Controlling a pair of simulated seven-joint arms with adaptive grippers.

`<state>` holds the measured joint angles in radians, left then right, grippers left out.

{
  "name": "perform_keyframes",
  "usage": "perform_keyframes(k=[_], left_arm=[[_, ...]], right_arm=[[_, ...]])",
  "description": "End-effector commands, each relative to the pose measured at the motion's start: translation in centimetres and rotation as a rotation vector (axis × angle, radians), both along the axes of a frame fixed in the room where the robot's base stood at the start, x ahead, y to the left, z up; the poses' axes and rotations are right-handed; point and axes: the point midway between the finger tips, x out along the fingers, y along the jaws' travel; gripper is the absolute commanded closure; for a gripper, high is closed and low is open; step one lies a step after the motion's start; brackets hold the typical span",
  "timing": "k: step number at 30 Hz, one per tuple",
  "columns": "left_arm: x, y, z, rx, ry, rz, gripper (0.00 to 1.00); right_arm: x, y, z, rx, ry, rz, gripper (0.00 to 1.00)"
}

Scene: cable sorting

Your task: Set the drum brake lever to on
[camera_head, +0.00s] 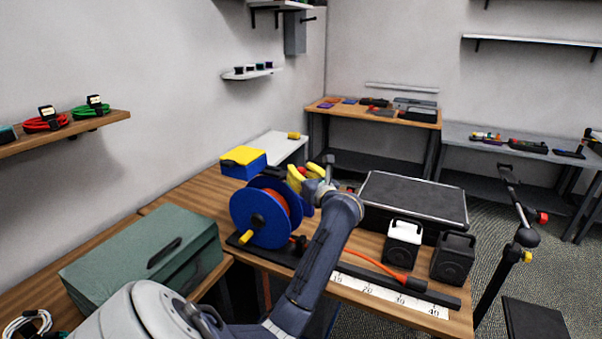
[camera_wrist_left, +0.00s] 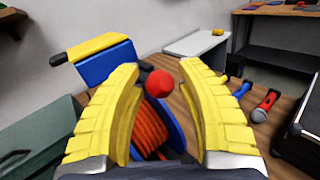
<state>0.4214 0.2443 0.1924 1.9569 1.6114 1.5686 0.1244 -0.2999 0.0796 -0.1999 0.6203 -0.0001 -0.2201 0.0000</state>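The cable drum (camera_head: 258,217) has blue flanges and orange cable wound on it, and stands on a dark base on the wooden bench. A red ball knob (camera_wrist_left: 158,84), which looks like the brake lever's end, shows in the left wrist view in front of the drum's orange winding (camera_wrist_left: 150,130). My left gripper (camera_head: 304,171) is at the drum's far upper side. In the left wrist view its yellow fingers (camera_wrist_left: 158,70) are spread, with the knob between them and a visible gap on each side. The lever's shaft is mostly hidden. My right gripper is not in view.
A blue and yellow box (camera_head: 243,162) stands just behind the drum. A green case (camera_head: 150,250) is at the left. A dark flat case (camera_head: 412,198), a white lamp-like box (camera_head: 402,243) and a black one (camera_head: 453,258) stand to the right. Orange cable runs along a ruler strip (camera_head: 390,295).

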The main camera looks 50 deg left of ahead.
Motion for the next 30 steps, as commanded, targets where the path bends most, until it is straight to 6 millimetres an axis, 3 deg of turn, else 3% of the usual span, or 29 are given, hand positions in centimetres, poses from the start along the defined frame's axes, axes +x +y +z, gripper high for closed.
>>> perform_keyframes(k=[1, 9, 30], left_arm=[[0.00, -0.01, 0.00, 0.000, 0.000, 0.000, 0.70], [0.02, -0.04, 0.00, 0.000, 0.000, -0.001, 1.00], [-0.47, 0.51, 0.42, -0.031, -0.018, 0.006, 1.00]], right_arm=[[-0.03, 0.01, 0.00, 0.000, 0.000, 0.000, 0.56], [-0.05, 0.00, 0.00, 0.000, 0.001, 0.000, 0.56], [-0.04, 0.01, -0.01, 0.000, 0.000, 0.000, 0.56]])
